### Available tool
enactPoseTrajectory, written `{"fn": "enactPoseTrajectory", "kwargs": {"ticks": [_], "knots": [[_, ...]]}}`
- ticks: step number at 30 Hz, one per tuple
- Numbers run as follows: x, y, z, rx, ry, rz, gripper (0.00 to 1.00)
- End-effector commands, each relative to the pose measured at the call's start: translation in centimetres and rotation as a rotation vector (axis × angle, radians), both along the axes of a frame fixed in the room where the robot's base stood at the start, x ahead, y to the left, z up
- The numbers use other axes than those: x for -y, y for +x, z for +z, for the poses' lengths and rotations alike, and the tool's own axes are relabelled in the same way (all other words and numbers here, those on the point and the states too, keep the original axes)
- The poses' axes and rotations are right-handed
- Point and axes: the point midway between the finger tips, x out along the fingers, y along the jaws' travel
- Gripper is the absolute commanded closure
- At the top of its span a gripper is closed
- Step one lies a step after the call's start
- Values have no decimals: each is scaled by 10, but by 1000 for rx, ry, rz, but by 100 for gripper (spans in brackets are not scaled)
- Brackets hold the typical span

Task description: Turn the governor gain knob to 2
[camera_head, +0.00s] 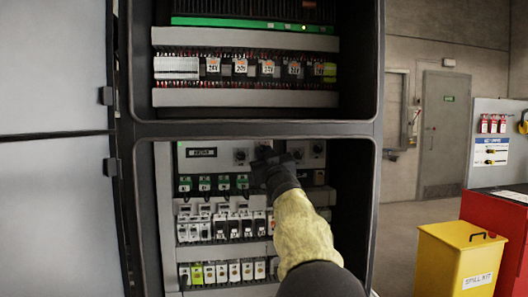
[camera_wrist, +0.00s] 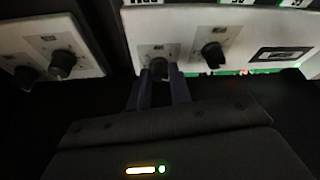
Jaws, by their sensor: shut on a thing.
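My gripper (camera_head: 266,160) reaches into the lower bay of the open cabinet, in front of the control panel near its top. In the wrist view my gripper (camera_wrist: 159,75) has its two fingers on either side of a dark round knob (camera_wrist: 158,66), shut on it. The knob sits on a white plate with a printed dial; its label and pointer are too small to read. In the head view my gripper mostly hides this knob. Another dark knob (camera_wrist: 213,53) is beside it, and shows left of my gripper in the head view (camera_head: 241,156).
Two more knobs (camera_wrist: 62,62) are on a separate plate close by. Breakers (camera_head: 220,226) and green-topped modules (camera_head: 204,184) fill rows below. The cabinet frame (camera_head: 374,215) borders the bay on the right. A yellow spill kit bin (camera_head: 452,262) stands farther right.

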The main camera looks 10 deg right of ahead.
Motion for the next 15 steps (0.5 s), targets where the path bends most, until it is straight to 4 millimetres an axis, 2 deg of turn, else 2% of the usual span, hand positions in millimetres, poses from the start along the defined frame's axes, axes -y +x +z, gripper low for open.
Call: {"fn": "enactPoseTrajectory", "kwargs": {"ticks": [6,15], "knots": [[3,0,5,-1,-187,-1,100],[4,0,4,0,-358,0,100]]}}
